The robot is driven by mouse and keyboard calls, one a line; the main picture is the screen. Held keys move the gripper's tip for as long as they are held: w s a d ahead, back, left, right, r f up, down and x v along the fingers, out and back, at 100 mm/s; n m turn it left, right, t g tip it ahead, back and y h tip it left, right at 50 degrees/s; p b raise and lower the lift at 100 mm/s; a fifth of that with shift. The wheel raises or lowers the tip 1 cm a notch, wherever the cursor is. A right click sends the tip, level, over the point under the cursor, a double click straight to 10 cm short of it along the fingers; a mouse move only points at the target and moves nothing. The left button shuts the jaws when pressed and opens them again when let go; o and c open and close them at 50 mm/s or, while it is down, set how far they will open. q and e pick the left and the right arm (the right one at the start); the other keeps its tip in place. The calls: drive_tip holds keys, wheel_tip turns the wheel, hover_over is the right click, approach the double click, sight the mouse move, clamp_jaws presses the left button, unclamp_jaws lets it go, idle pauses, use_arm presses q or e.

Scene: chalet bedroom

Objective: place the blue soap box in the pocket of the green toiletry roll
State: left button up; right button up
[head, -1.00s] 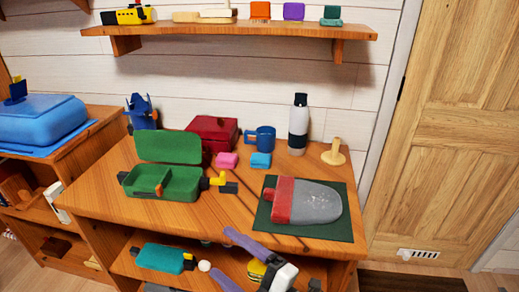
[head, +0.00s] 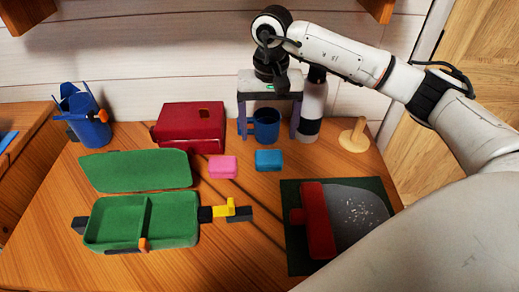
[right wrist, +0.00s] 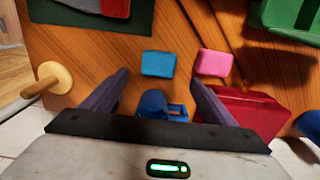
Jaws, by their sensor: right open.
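The blue soap box (head: 269,160) lies on the wooden table, right of a pink box. The green toiletry roll (head: 174,216) looks like the open, strapped green case at the left, with its flap (head: 135,170) laid back. Its left and right compartments look empty. My right gripper (head: 268,128) is open and empty at the back of the table, beyond the soap box and around or above the blue mug. In the right wrist view the soap box (right wrist: 158,64) shows ahead, between the directions of the two fingers (right wrist: 160,82). My left gripper is out of view.
Near my right gripper stand a blue mug (head: 265,125), a grey-black bottle (head: 312,108) and a red case (head: 190,127). The pink box (head: 223,167) is close by. A wooden peg stand (head: 354,136) and a dark green mat (head: 296,250) with a red-grey piece are at the right.

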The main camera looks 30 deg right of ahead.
hover_over(269, 156)
wheel_tip(269, 156, down, 4)
drive_tip(key=shift+f, duration=0.15)
drive_tip(key=shift+f+p, duration=0.85)
drive_tip(key=shift+f, duration=1.85)
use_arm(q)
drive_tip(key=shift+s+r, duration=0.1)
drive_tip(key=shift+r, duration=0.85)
use_arm(e)
drive_tip(key=shift+r, duration=0.1)
drive_tip(key=c, duration=1.3)
